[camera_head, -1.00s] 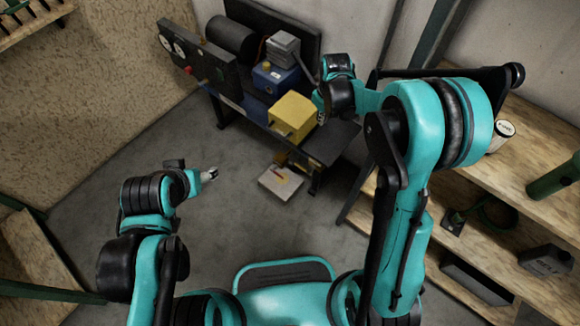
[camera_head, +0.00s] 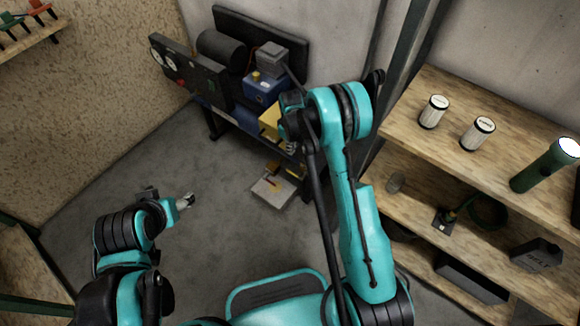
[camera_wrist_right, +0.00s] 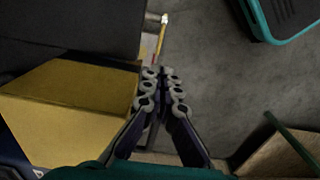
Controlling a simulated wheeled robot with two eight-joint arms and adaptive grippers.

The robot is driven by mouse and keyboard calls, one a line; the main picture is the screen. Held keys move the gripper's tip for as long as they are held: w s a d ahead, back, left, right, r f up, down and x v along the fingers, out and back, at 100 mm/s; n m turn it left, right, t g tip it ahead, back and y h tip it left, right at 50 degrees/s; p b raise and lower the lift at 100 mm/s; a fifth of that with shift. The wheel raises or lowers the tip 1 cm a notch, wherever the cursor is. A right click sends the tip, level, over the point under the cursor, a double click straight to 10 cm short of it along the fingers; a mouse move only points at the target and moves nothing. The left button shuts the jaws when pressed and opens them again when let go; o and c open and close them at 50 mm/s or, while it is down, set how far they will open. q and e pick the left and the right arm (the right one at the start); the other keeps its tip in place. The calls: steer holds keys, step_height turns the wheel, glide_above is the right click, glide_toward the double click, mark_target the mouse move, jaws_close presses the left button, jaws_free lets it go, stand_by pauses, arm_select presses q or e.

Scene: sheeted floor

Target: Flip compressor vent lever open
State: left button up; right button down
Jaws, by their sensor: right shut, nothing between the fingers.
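The compressor assembly stands on a dark low bench by the back wall, with a black cylinder (camera_head: 220,47), a blue unit (camera_head: 263,87) and a dark panel with round gauges (camera_head: 190,72). A yellow block (camera_head: 268,122) is at its near right end, partly hidden by my right arm; it is large at left in the right wrist view (camera_wrist_right: 70,105). I cannot make out the vent lever for certain. My right gripper (camera_head: 291,147) is beside the yellow block; its fingers are together and empty in the right wrist view (camera_wrist_right: 161,82). My left gripper (camera_head: 186,201) is over open floor, its fingers too small to judge.
Wooden shelves (camera_head: 480,110) at right carry two white cans (camera_head: 434,111) and a green flashlight (camera_head: 546,166). Grey floor (camera_head: 150,150) at centre left is clear.

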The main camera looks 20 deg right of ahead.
mark_target(290, 171)
step_height(290, 171, down, 14)
steer(key=b, duration=0.5)
steer(key=shift+b, duration=0.4)
steer(key=shift+w, duration=0.1)
steer(key=shift+w+a+f, duration=0.15)
steer(key=shift+f, duration=0.2)
steer(key=shift+r, duration=0.1)
step_height(290, 171, up, 12)
stand_by(0.3)
